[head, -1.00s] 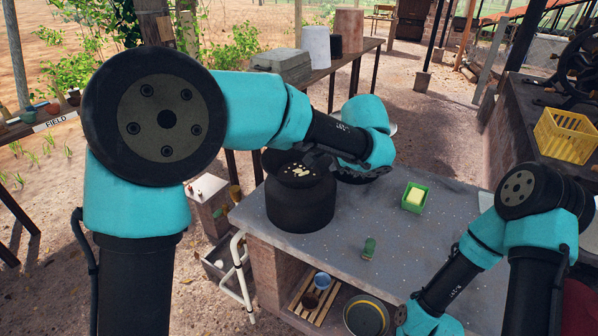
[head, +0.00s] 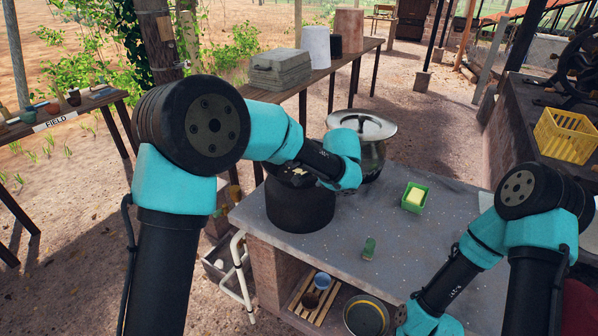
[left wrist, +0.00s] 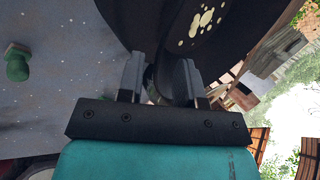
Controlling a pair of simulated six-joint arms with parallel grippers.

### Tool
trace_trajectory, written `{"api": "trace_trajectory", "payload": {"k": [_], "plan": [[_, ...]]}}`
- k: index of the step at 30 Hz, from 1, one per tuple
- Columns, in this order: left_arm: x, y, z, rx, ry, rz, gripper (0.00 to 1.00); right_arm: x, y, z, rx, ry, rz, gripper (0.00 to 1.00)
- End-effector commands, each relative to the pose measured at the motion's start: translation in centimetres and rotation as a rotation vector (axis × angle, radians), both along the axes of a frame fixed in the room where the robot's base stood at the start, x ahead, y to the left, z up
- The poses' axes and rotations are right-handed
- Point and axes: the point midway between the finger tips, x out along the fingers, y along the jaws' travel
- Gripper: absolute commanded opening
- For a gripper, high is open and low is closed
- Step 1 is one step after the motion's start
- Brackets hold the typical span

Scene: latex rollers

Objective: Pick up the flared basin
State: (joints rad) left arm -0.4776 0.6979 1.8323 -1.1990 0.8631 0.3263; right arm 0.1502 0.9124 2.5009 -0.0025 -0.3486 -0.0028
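The wide-rimmed metal vessel (head: 371,127), which looks like the flared basin, stands at the back of the grey table, with a broad pale rim over a darker body. My left arm covers part of its left side. My left gripper (left wrist: 156,62) has its fingers apart in the left wrist view, beside a black pot (left wrist: 235,22) with pale bits on top; a dark part shows between the fingers, and I cannot tell if they touch it. The black pot (head: 300,208) also shows in the head view, where my arm hides the left fingers. My right gripper is out of frame.
A green tray with a yellow block (head: 414,197) and a small green object (head: 369,248) lie on the grey table (head: 325,250). The table's middle is clear. A shelf below holds bowls (head: 366,316). A bench with blocks (head: 280,70) stands behind.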

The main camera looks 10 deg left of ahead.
Motion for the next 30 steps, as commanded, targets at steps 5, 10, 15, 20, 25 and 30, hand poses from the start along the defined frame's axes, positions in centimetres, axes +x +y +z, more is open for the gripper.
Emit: {"api": "trace_trajectory", "payload": {"k": [5,10,15,20,25,30], "plan": [[0.0,0.0,0.0,0.0,0.0,0.0,0.33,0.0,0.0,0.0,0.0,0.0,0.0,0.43],[0.2,0.2,-0.4,0.0,0.001,0.001,0.33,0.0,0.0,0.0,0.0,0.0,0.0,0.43],[1.2,1.1,-2.0,0.0,0.003,0.001,0.33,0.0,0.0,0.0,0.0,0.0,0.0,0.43],[2.1,1.8,-3.7,0.0,0.001,0.001,0.33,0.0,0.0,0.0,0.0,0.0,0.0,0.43],[2.4,2.0,-4.2,0.0,0.0,-0.001,0.33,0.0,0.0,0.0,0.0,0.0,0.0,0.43],[2.4,1.9,-4.2,0.0,0.0,0.0,0.33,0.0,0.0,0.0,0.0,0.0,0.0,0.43]]}}
